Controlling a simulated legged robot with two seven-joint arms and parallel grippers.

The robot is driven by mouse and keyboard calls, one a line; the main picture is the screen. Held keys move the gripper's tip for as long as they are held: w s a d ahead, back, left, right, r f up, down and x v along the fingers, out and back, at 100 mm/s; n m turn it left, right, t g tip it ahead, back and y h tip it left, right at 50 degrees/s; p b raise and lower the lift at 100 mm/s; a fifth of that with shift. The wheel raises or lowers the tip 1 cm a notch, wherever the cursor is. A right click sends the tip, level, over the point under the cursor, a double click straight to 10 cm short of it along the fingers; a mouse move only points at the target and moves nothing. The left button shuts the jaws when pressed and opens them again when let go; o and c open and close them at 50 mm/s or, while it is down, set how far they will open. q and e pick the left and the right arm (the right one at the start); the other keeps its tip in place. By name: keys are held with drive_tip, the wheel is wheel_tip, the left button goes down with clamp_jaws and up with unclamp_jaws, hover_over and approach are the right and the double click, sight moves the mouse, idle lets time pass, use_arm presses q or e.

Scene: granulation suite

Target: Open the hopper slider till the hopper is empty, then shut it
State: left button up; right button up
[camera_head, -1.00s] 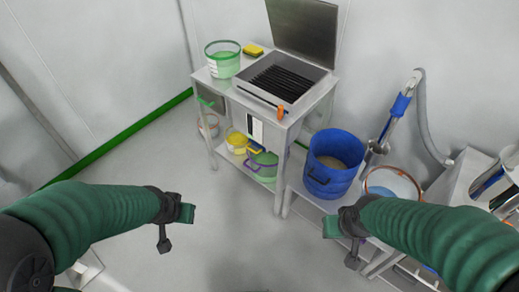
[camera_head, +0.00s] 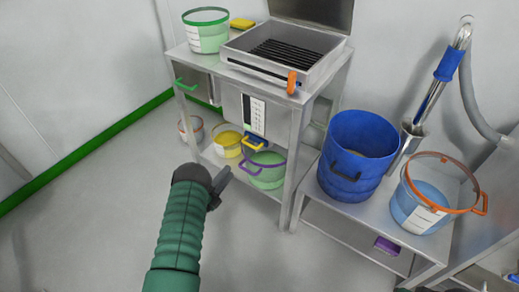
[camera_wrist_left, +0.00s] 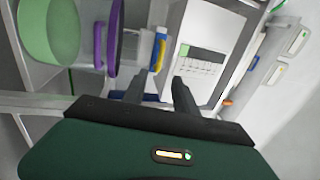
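The hopper stands as a steel cabinet with a black grate (camera_head: 290,55) on top and its lid raised behind. Its front has a white marked panel (camera_head: 253,113), also in the left wrist view (camera_wrist_left: 200,62). Below the panel is a yellow handle (camera_head: 254,145) with blue beside it; I take this as the slider. It shows in the left wrist view (camera_wrist_left: 160,52) just beyond my fingertips. My left gripper (camera_head: 222,178) is open and empty in front of the cabinet, below and left of that handle, not touching it. The hopper's contents are hidden. My right gripper is out of view.
A green bucket with purple rim (camera_head: 268,172) and a yellow tub (camera_head: 228,143) sit on the lower shelf. An orange handle (camera_head: 292,82) sticks out at the top front. A blue drum (camera_head: 352,185) and an orange-rimmed bucket (camera_head: 425,220) stand right.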

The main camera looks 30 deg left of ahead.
sight(249, 144)
use_arm(q)
drive_tip(key=b+x, duration=0.2)
drive_tip(key=x, duration=0.3)
drive_tip(key=b+x, duration=0.1)
drive_tip(key=x, duration=0.4)
drive_tip(key=b+x, duration=0.2)
drive_tip(key=x, duration=0.3)
drive_tip(key=shift+w+a+b, duration=0.2)
drive_tip(key=shift+a+b, duration=0.05)
drive_tip(key=shift+b, duration=0.05)
clamp_jaws()
drive_tip(key=shift+f, duration=0.1)
drive_tip(key=shift+f, duration=0.1)
